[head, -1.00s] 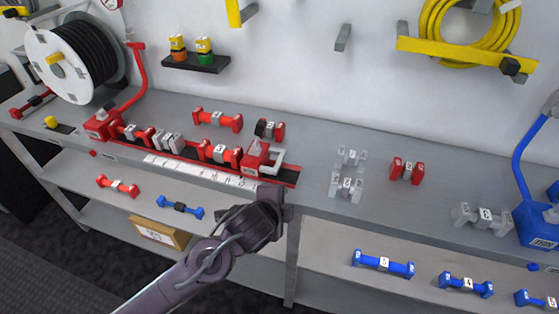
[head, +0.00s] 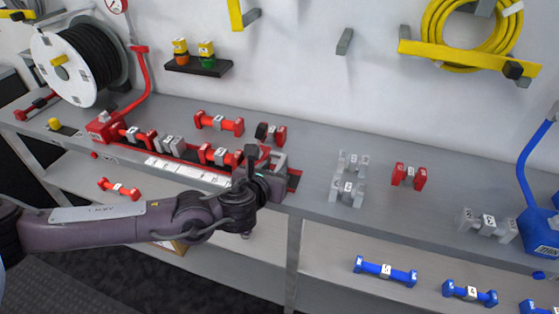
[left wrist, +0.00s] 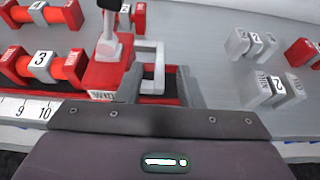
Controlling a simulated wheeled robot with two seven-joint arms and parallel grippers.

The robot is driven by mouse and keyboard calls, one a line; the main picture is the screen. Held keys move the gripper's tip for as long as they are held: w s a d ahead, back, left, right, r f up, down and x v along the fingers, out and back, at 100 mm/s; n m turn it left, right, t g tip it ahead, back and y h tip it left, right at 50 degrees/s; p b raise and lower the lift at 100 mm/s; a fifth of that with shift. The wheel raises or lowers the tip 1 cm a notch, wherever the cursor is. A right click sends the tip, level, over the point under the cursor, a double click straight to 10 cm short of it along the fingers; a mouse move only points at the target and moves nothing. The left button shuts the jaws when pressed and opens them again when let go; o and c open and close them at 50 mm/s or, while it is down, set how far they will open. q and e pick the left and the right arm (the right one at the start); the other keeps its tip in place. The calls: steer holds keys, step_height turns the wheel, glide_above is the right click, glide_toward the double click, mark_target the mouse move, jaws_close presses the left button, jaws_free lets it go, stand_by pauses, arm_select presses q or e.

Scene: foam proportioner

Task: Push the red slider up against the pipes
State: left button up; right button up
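The red slider (left wrist: 108,72) sits near the right end of the red rail; in the left wrist view it has an upright grey lever and a pale bent handle (left wrist: 152,62) on its right. Red and grey pipes (head: 137,136) lie in a row on the rail to its left. My right gripper is not in view.
A white ruler strip (head: 188,171) runs along the rail's front. Loose red pipes (head: 218,122) lie behind the rail. Grey pipes (head: 347,190) and a red pipe (head: 409,175) stand to the right on the grey bench (head: 325,150). A lower shelf holds blue pipes (head: 385,271).

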mark_target(282, 159)
arm_select(q)
steer(key=p+x, duration=0.1)
steer(key=x, duration=0.4)
steer(key=shift+w+d+f, duration=0.15)
steer(key=shift+w+f, duration=0.05)
steer(key=shift+w, duration=0.1)
jaws_close()
